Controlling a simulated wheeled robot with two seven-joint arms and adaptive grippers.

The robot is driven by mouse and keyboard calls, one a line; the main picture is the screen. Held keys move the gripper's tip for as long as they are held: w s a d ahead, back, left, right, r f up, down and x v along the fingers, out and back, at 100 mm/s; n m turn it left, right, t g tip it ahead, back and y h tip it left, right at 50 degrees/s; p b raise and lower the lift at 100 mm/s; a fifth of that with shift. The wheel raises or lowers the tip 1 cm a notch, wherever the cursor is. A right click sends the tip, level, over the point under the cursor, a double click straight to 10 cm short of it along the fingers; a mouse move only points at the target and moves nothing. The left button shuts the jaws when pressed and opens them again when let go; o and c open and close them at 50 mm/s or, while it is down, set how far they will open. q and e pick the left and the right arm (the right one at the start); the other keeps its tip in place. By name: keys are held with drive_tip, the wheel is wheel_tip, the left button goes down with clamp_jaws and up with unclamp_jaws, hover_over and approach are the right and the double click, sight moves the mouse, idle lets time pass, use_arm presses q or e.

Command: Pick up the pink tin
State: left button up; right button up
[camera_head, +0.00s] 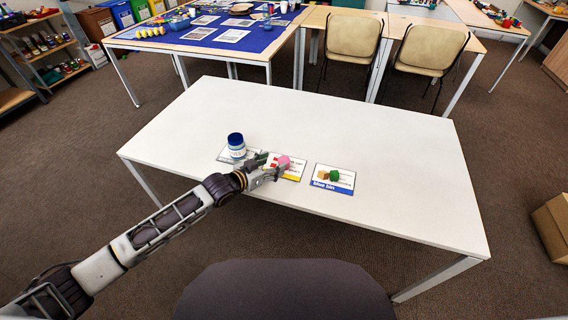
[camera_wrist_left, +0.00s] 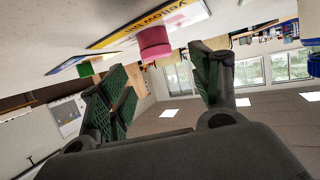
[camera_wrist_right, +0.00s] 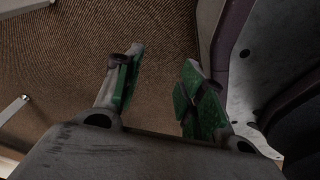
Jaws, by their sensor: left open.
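The pink tin (camera_head: 284,161) is small and round and stands on the yellow-edged card (camera_head: 292,175) on the white table. My left gripper (camera_head: 266,168) is just left of the tin in the head view. In the left wrist view the tin (camera_wrist_left: 154,42) is beyond and above the gap between the open fingers (camera_wrist_left: 165,90), with nothing between them. My right gripper (camera_wrist_right: 155,90) is out of the head view; in its own wrist view its fingers are apart and empty, over the brown carpet.
The white table (camera_head: 400,150) is otherwise clear.

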sight(283, 161)
use_arm(q)
drive_tip(key=shift+w+d+f, duration=0.3)
drive_tip(key=shift+w+d, duration=0.05)
drive_tip(key=shift+b+x, duration=0.3)
drive_tip(key=shift+x, duration=0.95)
drive_tip(key=shift+w+d+f, duration=0.4)
drive_tip(key=shift+d+f, duration=0.05)
use_arm(e)
drive_tip(key=shift+w+a+r, duration=0.2)
drive_tip(key=shift+w+a, duration=0.25)
drive_tip(key=shift+w, duration=0.35)
drive_tip(key=shift+s, duration=0.1)
drive_tip(key=shift+s+f, duration=0.15)
drive_tip(key=shift+s, duration=0.3)
